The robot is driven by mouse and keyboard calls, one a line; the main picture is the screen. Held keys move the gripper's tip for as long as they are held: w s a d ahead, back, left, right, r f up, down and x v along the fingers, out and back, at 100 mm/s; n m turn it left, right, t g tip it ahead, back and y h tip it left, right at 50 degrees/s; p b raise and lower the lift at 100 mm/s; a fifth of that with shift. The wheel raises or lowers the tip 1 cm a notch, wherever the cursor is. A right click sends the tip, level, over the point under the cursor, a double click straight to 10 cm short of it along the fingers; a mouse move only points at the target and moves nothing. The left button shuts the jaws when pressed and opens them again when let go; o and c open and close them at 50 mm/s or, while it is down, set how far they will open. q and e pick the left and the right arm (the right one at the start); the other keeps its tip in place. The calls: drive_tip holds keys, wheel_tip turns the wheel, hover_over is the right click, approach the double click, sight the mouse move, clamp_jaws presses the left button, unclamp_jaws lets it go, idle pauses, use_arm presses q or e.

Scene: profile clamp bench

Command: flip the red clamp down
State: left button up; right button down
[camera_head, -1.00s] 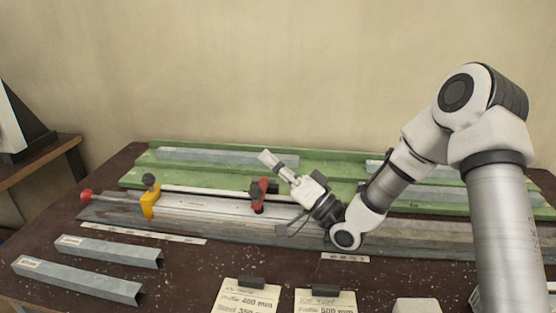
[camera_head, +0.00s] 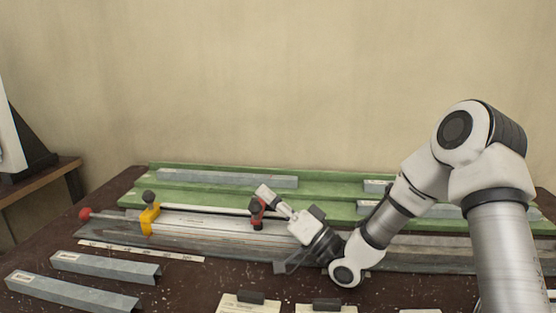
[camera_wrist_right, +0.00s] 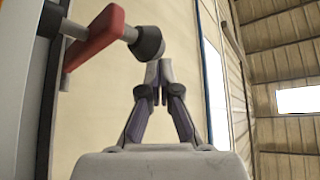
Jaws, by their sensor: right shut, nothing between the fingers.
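The red clamp (camera_head: 256,213) stands on the grey rail of the bench, its arm raised with a dark knob at the top. In the right wrist view the red clamp arm (camera_wrist_right: 95,38) reaches from the left and ends in a dark round knob (camera_wrist_right: 148,43). My right gripper (camera_head: 264,191) is shut and empty, its tips just above and beside the clamp in the head view. In the wrist view its closed fingertips (camera_wrist_right: 158,72) are close beside the knob; whether they touch it I cannot tell. My left gripper is not in view.
A yellow clamp (camera_head: 149,219) with a dark knob and a red-knobbed rod (camera_head: 86,214) are at the rail's left. Green profile racks (camera_head: 325,195) run behind. Loose grey profiles (camera_head: 105,267) lie front left.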

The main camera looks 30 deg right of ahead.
drive_tip(key=shift+r, duration=0.1)
wheel_tip(320, 180, up, 10)
idle(0.5)
idle(0.4)
